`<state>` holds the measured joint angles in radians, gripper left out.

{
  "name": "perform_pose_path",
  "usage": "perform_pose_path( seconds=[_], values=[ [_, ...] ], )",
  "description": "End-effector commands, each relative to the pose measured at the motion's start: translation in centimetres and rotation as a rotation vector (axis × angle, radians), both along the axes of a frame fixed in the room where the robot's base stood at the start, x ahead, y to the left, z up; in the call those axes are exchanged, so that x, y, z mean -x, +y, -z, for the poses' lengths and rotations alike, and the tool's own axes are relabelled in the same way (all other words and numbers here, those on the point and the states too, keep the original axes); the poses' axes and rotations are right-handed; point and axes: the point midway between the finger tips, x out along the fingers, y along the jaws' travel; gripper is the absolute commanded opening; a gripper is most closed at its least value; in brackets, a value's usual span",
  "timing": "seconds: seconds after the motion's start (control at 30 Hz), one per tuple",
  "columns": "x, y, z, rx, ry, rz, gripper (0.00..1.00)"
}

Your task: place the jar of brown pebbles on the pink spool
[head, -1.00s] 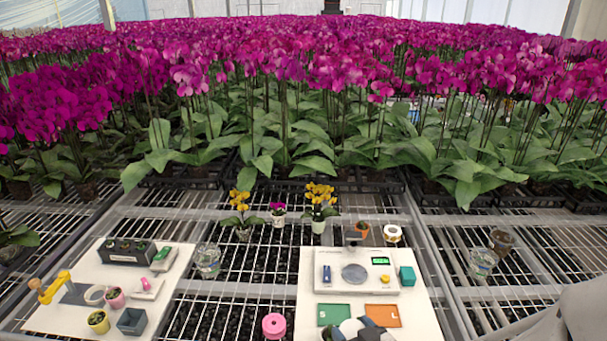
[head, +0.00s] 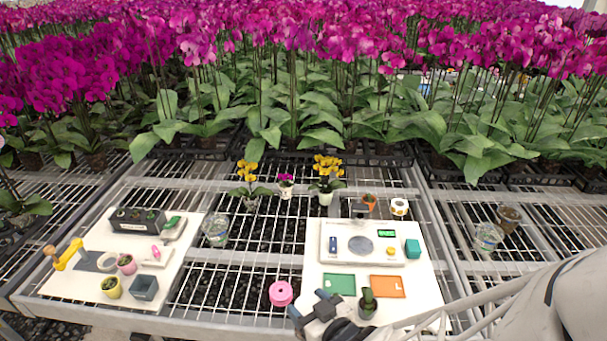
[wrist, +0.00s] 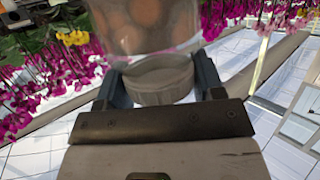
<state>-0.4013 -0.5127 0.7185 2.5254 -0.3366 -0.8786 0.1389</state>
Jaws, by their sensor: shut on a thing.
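The jar of brown pebbles (wrist: 150,28) fills the top of the wrist view, with clear walls and large brown stones. My gripper (wrist: 160,82) is shut on the jar's grey, round end piece, one finger on each side. In the head view my gripper (head: 308,304) is at the front left edge of the right white board, and I cannot make out the jar there. The pink spool (head: 281,293) stands on the bench mesh just left of my gripper, its top bare, with a small dark centre hole.
The right board (head: 428,297) carries a scale (head: 330,254), green and orange cards and a cactus pot (head: 368,307) close right of my gripper. The left board (head: 75,291) holds pots and tools.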

Motion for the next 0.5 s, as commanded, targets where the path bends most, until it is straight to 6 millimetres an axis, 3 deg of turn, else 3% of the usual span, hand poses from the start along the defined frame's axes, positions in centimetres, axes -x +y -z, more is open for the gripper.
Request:
perform_pose_path(
  seconds=[0.5],
  values=[
    [0.27,0.68,-0.12,-0.001,0.000,-0.016,0.24]
  ],
)
